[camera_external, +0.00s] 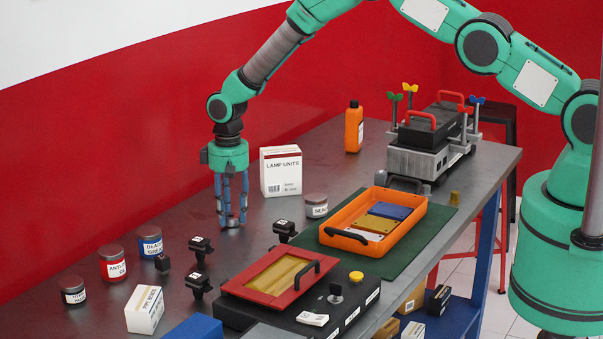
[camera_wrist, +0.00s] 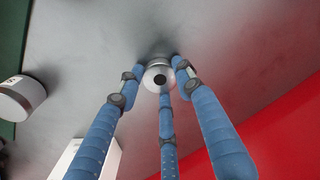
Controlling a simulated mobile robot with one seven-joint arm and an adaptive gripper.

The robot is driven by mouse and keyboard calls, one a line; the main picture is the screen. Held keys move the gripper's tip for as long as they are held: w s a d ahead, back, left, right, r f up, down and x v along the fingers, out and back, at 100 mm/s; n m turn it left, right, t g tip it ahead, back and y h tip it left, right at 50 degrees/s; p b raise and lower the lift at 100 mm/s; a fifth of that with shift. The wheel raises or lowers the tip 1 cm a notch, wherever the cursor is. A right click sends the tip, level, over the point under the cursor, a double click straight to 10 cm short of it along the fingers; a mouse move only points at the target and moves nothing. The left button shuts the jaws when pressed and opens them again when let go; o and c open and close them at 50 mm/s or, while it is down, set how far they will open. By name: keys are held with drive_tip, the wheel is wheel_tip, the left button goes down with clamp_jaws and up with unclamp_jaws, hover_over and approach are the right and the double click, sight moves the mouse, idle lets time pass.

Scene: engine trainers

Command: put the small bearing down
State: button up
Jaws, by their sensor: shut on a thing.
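My gripper (camera_external: 231,222) points straight down over the bare table, left of the white lamp units box (camera_external: 284,171). Its three blue fingers also show in the wrist view (camera_wrist: 155,78), closed around the small bearing (camera_wrist: 158,75), a silvery ring with a dark centre. The bearing is at the fingertips, at or just above the grey table top (camera_wrist: 230,50). I cannot tell whether it touches. In the external view the fingers mostly hide it.
A grey-lidded jar (camera_external: 316,205) stands right of my gripper, and black fittings (camera_external: 284,230) stand in front of it. An orange tray (camera_external: 420,222) lies on a green mat to the right. Several jars (camera_external: 150,241) stand at left. The table around the fingertips is clear.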

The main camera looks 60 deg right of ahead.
sight(231, 216)
drive_tip(key=shift+f, duration=0.1)
idle(0.3)
drive_tip(key=o, duration=1.3)
drive_tip(key=shift+c, duration=0.2)
wheel_tip(231, 216, up, 12)
drive_tip(key=shift+r, duration=0.25)
